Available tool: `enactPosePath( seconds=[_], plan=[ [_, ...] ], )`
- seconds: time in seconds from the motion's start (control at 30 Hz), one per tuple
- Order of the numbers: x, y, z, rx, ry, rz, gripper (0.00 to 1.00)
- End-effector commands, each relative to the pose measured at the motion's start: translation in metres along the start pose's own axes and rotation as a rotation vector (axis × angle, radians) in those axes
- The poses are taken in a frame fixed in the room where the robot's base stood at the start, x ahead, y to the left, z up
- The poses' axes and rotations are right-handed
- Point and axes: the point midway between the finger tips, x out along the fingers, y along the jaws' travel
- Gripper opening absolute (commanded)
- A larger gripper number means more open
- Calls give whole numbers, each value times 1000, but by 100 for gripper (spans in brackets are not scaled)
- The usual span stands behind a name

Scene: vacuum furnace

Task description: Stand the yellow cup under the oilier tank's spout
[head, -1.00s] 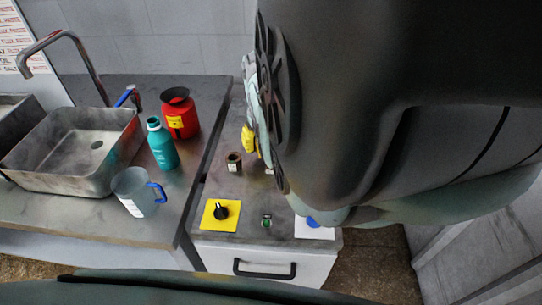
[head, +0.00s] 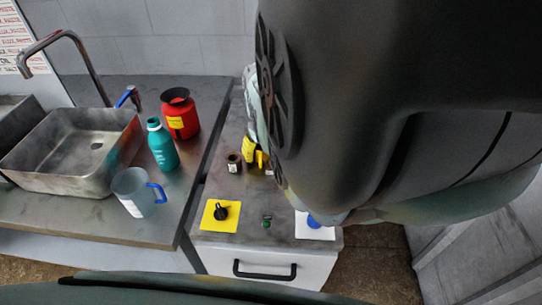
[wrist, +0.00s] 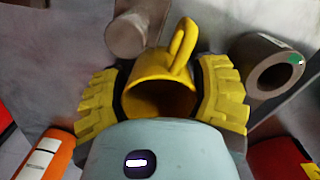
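The yellow cup (wrist: 160,70) sits between the yellow finger pads of my gripper (wrist: 160,98) in the wrist view. Both pads press against its sides; its open mouth faces the camera and its handle points up in the picture. In the head view my dark arm hides most of the gripper (head: 256,153), and only yellow parts show above the grey cabinet top, so I cannot separate cup from pads there. A hollow grey cylinder with a green dot (wrist: 268,66) is right of the cup in the wrist view. I cannot identify the oilier tank or its spout.
A small dark cylinder (head: 233,162) stands close left of the gripper. The cabinet has a black knob on a yellow plate (head: 220,213) and a green button (head: 266,221). On the left bench are a red container (head: 180,115), teal bottle (head: 162,146), clear jug (head: 134,191) and sink (head: 75,150).

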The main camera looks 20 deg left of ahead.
Motion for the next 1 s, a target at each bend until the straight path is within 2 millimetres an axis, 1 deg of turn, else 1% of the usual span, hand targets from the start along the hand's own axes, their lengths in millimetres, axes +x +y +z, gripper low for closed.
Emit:
enactPosePath(
  seconds=[0.03,0.1,0.33,0.57,0.87,1.0],
  plan=[
    [0,0,1,1,-2,0,69],
    [0,0,1,1,-3,0,77],
    [0,0,1,2,-2,0,77],
    [-8,1,0,1,0,0,77],
    [-32,1,0,1,2,1,77],
    [-46,1,-1,1,4,1,77]
  ],
)
